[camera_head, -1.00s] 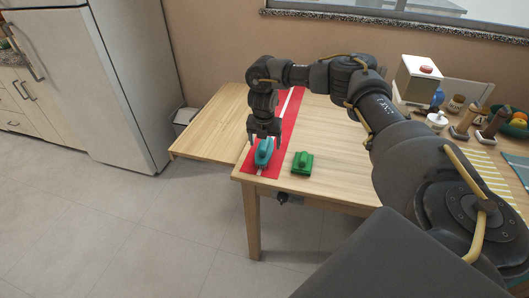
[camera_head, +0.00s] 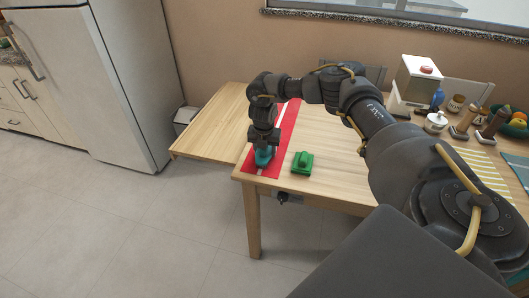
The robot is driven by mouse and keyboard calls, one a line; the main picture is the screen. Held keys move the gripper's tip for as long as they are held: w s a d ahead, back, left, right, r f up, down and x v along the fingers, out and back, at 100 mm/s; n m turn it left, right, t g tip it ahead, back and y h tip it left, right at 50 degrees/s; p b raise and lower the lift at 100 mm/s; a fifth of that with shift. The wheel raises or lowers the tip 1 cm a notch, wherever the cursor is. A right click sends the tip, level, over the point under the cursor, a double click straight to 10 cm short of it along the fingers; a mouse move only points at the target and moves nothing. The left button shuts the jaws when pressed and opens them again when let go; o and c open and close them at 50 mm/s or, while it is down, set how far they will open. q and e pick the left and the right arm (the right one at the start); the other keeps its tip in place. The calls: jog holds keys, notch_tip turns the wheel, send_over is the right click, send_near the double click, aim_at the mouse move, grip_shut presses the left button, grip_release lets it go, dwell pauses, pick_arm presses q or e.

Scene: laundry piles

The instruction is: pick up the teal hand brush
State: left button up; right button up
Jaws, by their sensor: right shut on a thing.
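The teal hand brush (camera_head: 264,157) lies on the red runner with a white stripe (camera_head: 284,132), near the table's front left corner. My right gripper (camera_head: 264,149) is directly above the brush and shut on it. The fingers and wrist hide the upper part of the brush. I cannot tell whether the brush still touches the runner. My left gripper is not in view.
A green brush-like object (camera_head: 302,163) lies just right of the runner on the wooden table (camera_head: 335,165). Jars, a white box (camera_head: 414,80) and a fruit bowl (camera_head: 512,124) stand at the right. The table's left part is clear.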

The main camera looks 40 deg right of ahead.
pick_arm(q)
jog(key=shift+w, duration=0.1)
pick_arm(e)
jog(key=shift+r, duration=0.45)
notch_tip(320, 180, up, 2)
jog(key=shift+a+r+b, duration=0.1)
jog(key=shift+r+b, duration=0.1)
jog(key=shift+b, duration=0.25)
jog(key=s+a+r, duration=0.1)
jog(key=r, duration=0.1)
jog(key=s+a+r, duration=0.1)
jog(key=r, duration=0.1)
jog(key=s+a+r+p, duration=0.1)
jog(key=r, duration=0.1)
jog(key=shift+a+r, duration=0.2)
jog(key=shift+a, duration=0.1)
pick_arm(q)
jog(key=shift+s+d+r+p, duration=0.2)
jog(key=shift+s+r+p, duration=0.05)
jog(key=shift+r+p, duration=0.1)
pick_arm(e)
jog(key=s+a+r, duration=0.3)
jog(key=s+a, duration=0.3)
jog(key=shift+s+a+r, duration=0.15)
jog(key=shift+a, duration=0.25)
